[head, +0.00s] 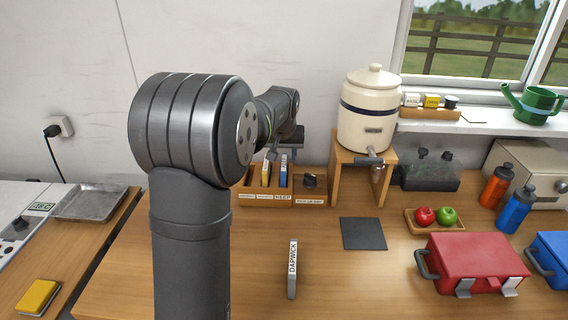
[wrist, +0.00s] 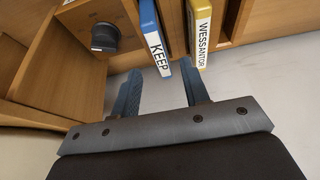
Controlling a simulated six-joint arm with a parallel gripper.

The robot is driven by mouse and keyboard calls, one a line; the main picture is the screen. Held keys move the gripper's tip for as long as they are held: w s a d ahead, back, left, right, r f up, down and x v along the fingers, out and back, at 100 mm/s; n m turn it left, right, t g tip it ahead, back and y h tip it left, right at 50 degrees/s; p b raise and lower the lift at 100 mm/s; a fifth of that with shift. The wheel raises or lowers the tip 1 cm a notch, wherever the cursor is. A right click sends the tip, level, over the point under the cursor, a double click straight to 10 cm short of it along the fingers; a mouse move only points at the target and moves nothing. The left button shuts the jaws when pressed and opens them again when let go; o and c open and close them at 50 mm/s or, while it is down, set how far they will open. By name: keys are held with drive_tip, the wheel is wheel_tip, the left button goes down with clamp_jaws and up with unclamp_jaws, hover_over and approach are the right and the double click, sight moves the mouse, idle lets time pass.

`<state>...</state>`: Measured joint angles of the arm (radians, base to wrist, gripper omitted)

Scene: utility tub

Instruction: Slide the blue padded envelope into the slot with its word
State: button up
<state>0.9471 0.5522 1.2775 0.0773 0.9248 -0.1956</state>
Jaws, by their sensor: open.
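The blue padded envelope (head: 283,171) stands upright in a slot of the wooden rack (head: 245,199) in the head view. A label reading KEEP is on the rack front below it. In the wrist view the blue envelope (wrist: 152,28) shows a white KEEP label on its edge. My gripper (wrist: 160,72) is open and empty, its two fingers apart on either side of the envelope's near end, not visibly touching it. In the head view my arm hides most of the gripper.
A yellow envelope (head: 266,173) labelled WESSANTOR stands beside the blue one. A slim grey item marked DAPWICK (head: 292,268) stands on the table. A crock (head: 367,115) on a wooden stand is right of the rack.

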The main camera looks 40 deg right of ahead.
sight(284, 162)
drive_tip(key=v, duration=1)
drive_tip(key=x, duration=1.7)
drive_tip(key=shift+f, duration=0.15)
drive_tip(key=shift+o, duration=0.4)
